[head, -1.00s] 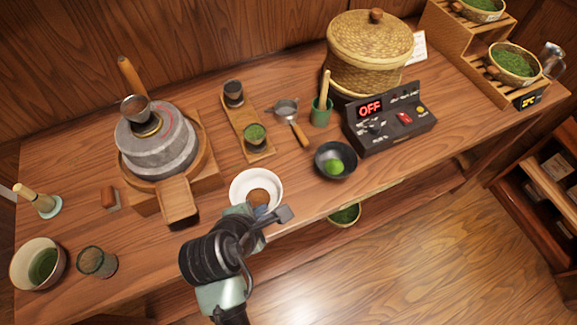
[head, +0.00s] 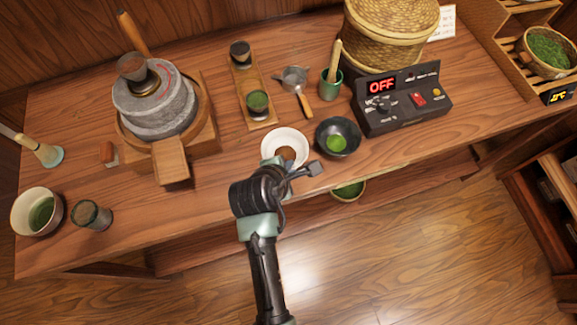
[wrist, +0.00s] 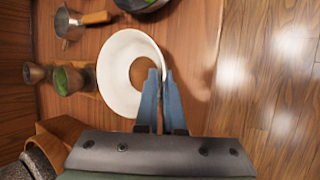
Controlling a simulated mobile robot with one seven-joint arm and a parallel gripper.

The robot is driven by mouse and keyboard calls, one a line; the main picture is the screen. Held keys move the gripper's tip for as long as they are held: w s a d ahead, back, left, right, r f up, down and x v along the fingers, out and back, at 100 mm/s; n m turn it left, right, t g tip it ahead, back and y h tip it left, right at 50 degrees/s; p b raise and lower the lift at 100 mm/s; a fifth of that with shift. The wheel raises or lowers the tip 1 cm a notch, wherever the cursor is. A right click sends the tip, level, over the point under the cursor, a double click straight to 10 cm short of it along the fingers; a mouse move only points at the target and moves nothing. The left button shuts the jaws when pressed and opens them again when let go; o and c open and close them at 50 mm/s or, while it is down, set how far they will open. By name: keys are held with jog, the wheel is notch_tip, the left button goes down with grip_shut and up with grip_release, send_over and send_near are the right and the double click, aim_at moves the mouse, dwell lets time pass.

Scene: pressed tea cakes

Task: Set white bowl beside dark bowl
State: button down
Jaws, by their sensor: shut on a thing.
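The white bowl (head: 294,135) holds something brown and is upright at the front of the wooden table. My gripper (head: 285,163) is shut on its near rim. In the wrist view the two blue fingers (wrist: 156,88) pinch the rim of the white bowl (wrist: 116,62). The dark bowl (head: 353,138), with bright green stuff inside, stands just right of the white bowl. The gap between them looks very narrow; I cannot tell if they touch. The dark bowl is cut off at the top of the wrist view (wrist: 147,5). Whether the white bowl's base rests on the wood is hidden.
Behind the bowls are a strainer (head: 295,77), a green cup with a whisk (head: 331,84) and a wooden tray (head: 240,77) with cups. A control box (head: 400,105) reading OFF stands right of the dark bowl. A stone mill (head: 154,107) is left. The table's front edge is close.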

jog(key=shift+f, duration=0.55)
jog(key=shift+f, duration=0.1)
jog(key=c, duration=1)
grip_release()
jog(key=shift+f, duration=0.1)
